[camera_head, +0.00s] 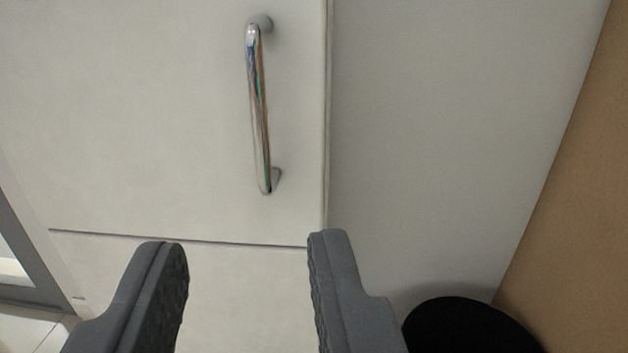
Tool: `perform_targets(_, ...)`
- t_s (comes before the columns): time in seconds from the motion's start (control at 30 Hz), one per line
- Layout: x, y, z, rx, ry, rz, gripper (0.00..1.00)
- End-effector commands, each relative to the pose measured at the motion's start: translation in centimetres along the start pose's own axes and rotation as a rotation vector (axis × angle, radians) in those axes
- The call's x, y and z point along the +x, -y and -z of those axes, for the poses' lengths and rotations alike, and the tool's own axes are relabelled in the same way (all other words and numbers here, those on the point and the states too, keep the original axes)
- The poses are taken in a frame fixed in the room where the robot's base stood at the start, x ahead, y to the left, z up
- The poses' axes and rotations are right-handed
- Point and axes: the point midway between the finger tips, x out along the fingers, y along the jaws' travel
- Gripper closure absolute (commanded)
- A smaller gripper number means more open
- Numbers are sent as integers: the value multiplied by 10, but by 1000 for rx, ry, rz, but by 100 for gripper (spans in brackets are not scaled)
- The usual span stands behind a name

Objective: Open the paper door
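A white door panel (150,120) fills the upper left of the view. A shiny chrome bar handle (259,110) stands nearly upright on it, close to the panel's right edge. The panel looks shut, with a thin dark seam along its bottom edge. My gripper (247,245) is open, its two dark grey fingers wide apart at the bottom of the view. The fingers appear below the handle in the picture, with nothing between them. The handle is not touched.
A plain pale panel (430,130) lies right of the door. A brown surface (580,200) borders it at the far right. A black rounded object (470,328) sits at the lower right. A grey frame (28,255) and tiled floor show at the lower left.

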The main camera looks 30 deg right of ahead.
Motion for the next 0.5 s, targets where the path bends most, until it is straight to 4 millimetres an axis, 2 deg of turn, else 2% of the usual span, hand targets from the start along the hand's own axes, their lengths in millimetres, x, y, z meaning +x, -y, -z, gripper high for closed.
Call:
perform_targets(0.17, 21, -1, -1, 1, -4, -3, 67)
perform_targets(0.5, 79, 0, -1, 2, -3, 0, 67)
